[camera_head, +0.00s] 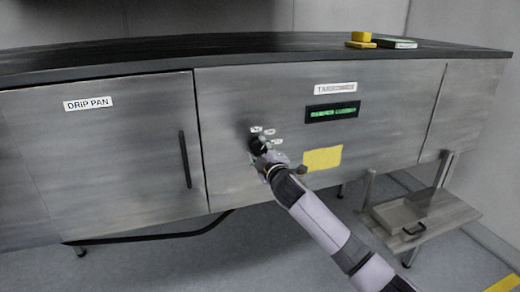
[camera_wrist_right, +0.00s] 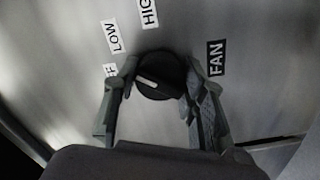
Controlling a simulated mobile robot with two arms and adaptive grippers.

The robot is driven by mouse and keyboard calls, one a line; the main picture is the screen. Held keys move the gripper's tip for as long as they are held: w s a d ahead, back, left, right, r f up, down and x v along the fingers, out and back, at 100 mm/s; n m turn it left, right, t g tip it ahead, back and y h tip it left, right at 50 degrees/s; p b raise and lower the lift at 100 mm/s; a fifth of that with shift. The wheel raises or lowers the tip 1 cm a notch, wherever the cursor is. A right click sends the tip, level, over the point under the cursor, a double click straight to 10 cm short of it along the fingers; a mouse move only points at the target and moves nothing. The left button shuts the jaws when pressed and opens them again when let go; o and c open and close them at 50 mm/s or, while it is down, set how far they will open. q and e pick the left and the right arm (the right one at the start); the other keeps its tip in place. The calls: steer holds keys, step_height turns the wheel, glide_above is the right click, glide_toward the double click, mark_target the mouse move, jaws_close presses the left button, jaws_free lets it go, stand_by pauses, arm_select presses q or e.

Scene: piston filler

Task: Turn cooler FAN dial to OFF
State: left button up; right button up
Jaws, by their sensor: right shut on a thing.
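The black round FAN dial (camera_wrist_right: 163,72) is on the steel panel, between the two fingers of my right gripper (camera_wrist_right: 160,92). The gripper is shut on the dial's sides. A white pointer line on the dial slants left, toward a label at the left finger. That label (camera_wrist_right: 110,70) is mostly hidden; only its last letter shows. The LOW label (camera_wrist_right: 114,36), HIGH label (camera_wrist_right: 149,12) and FAN label (camera_wrist_right: 216,58) show around the dial. In the head view the dial (camera_head: 257,144) is partly covered by my right gripper (camera_head: 264,155). My left gripper is not in view.
A DRIP PAN door (camera_head: 100,155) with a dark handle (camera_head: 184,160) is left of the dial. A green-lit display (camera_head: 333,112), a yellow note (camera_head: 322,158) and a dark knob (camera_head: 302,170) are to the right. A low shelf holds a tray (camera_head: 398,212).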

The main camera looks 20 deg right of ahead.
steer(key=n+p, duration=0.1)
steer(key=n, duration=0.3)
steer(key=shift+p, duration=0.4)
steer(key=shift+n+p, duration=0.8)
steer(key=shift+n, duration=1.1)
steer(key=shift+f, duration=0.1)
steer(key=o, duration=1.2)
steer(key=shift+c, duration=0.2)
steer(key=s, duration=1.2)
steer(key=shift+d, duration=0.2)
